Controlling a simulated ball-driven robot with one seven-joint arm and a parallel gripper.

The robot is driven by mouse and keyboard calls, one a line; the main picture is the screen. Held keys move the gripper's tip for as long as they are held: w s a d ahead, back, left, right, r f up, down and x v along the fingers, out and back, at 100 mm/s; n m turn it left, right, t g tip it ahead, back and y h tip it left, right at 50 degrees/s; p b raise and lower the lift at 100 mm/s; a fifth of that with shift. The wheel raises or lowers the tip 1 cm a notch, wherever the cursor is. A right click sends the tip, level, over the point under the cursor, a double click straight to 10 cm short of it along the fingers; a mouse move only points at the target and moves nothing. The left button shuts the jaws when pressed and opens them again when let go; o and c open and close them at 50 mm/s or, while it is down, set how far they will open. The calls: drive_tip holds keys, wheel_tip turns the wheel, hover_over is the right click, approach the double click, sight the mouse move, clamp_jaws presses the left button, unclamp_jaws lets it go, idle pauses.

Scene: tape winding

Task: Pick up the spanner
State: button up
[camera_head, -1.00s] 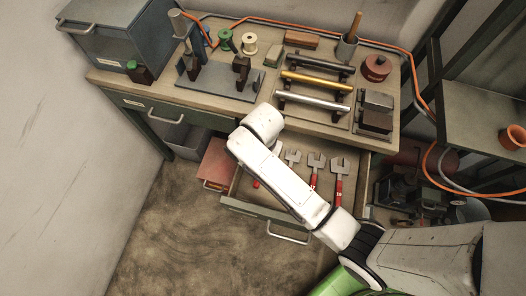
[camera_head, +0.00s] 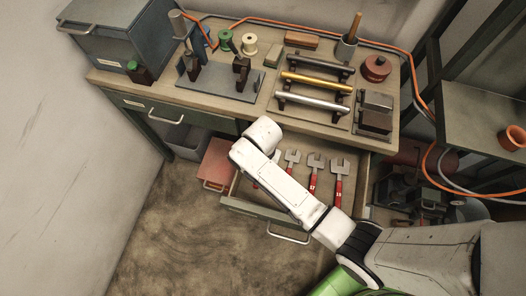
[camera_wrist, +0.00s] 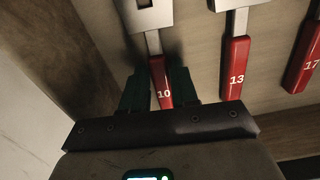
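In the wrist view the red-handled spanner marked 10 (camera_wrist: 160,82) lies in the drawer, its grey metal end toward the top. My gripper (camera_wrist: 160,88) has its two dark fingers on either side of this handle, very close to it. Whether they press on the handle cannot be told. Spanners marked 13 (camera_wrist: 236,62) and 17 (camera_wrist: 305,55) lie to its right. In the head view my white arm hides the gripper, and more red spanners (camera_head: 314,174) lie in the open drawer right of the arm.
The open drawer (camera_head: 262,211) has a wooden side wall close left of the gripper in the wrist view. Above it is the bench (camera_head: 222,103) with metal bars, spools and blocks. A red box (camera_head: 215,163) stands left of the drawer. A shelf (camera_head: 482,115) is at right.

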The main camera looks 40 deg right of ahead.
clamp_jaws()
drive_tip(key=shift+r, duration=0.1)
